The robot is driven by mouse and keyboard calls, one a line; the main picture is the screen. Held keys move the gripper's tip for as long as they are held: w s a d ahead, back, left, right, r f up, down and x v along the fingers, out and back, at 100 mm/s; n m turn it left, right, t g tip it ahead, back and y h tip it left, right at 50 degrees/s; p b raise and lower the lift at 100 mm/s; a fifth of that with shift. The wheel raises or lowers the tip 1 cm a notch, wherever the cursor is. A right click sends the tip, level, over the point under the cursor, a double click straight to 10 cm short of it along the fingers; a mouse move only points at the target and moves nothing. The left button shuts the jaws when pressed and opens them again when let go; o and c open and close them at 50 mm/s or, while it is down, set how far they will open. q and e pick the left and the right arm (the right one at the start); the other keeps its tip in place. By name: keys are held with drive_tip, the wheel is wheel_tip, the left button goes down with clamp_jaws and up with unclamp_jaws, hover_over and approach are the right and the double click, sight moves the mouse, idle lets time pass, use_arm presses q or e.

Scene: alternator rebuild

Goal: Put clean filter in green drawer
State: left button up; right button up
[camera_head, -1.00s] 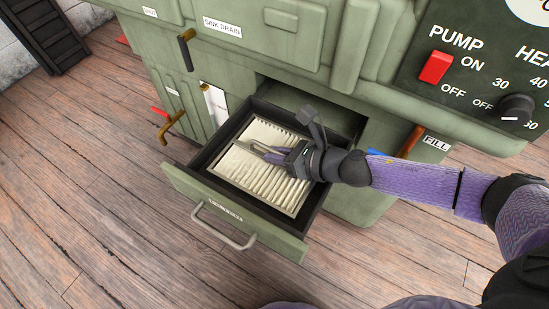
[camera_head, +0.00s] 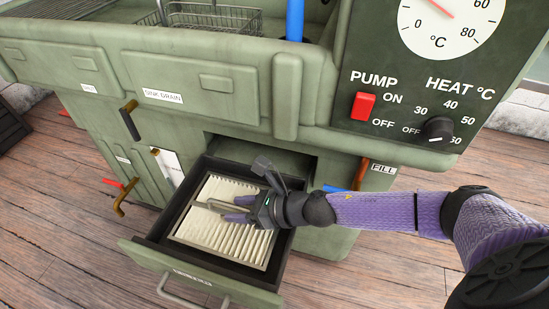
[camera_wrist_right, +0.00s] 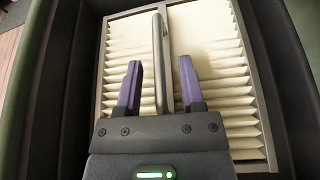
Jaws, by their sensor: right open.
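The clean filter (camera_head: 226,232), cream and pleated in a grey frame, lies flat inside the open green drawer (camera_head: 190,272). It fills much of the wrist view (camera_wrist_right: 208,60), with a grey bar along its middle. My right gripper (camera_head: 222,204) is over the filter inside the drawer. In the right wrist view its purple fingers (camera_wrist_right: 160,80) are open, one on each side of the bar, and not closed on it. Whether the fingertips touch the filter, I cannot tell. My left gripper is not in view.
The green cabinet stands behind the drawer, with a red pump switch (camera_head: 363,106) and a heat knob (camera_head: 436,131) on its panel. Brown and black lever handles (camera_head: 125,196) stick out at left. A wire basket (camera_head: 214,18) sits on top. The wooden floor in front is clear.

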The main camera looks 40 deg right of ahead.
drive_tip(key=p+v, duration=0.3)
drive_tip(key=v, duration=0.7)
drive_tip(key=shift+w+a+r, duration=0.1)
drive_tip(key=shift+r, duration=0.1)
drive_tip(key=shift+s+d+r+p, duration=0.15)
drive_tip(key=shift+s+d+p, duration=0.25)
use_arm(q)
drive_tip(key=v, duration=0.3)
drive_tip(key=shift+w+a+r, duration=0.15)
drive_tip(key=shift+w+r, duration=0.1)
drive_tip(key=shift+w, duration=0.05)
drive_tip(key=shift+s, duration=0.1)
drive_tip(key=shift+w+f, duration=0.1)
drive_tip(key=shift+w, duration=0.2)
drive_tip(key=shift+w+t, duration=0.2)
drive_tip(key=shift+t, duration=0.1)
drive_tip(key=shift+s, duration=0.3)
